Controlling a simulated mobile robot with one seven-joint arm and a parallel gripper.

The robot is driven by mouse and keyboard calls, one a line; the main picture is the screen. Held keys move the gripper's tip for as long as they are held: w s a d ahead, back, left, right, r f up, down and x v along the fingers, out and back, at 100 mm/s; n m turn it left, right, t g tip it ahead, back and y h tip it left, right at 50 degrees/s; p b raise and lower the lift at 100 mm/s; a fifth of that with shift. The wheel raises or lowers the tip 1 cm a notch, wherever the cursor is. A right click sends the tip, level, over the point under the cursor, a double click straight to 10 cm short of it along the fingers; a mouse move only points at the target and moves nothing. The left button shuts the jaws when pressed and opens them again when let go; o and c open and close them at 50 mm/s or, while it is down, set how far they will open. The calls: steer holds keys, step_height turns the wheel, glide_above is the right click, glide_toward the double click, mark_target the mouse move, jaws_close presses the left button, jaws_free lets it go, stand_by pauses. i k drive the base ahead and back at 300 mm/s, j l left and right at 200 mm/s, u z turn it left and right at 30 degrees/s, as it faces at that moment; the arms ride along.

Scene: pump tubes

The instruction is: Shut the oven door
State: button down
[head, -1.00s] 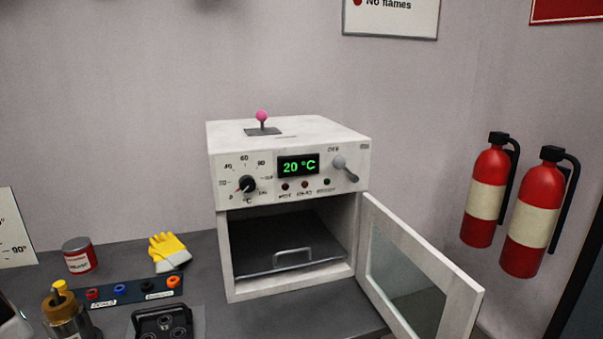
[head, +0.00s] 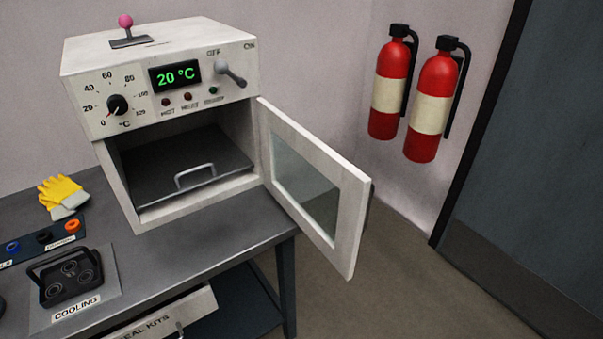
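The white oven (head: 75,97) stands on the grey bench in the head view, its green display reading 20 °C. Its glass-paned door (head: 352,225) is hinged at the right side and stands wide open, reaching out past the bench's right end over the floor. Inside the oven is a dark tray (head: 160,160) with a metal handle; nothing is seen lying on it. My gripper is not in view.
The cooling rack (head: 70,283) and yellow gloves (head: 60,190) are on the bench (head: 200,250) at left. A drawer (head: 160,318) below stands out. Two fire extinguishers (head: 433,95) hang on the wall. Open floor (head: 400,300) lies in front of the door.

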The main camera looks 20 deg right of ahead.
mark_target(357, 190)
steer(key=i+l+u, duration=0.15)
steer(key=l+u, duration=0.35)
steer(key=l, duration=0.9)
steer(key=l+u, duration=0.5)
steer(key=l, duration=0.85)
steer(key=k+l, duration=0.4)
steer(key=l, duration=0.2)
steer(key=k+l+u, duration=0.15)
steer(key=k+l, duration=0.25)
steer(key=l, duration=0.2)
steer(key=j, duration=0.15)
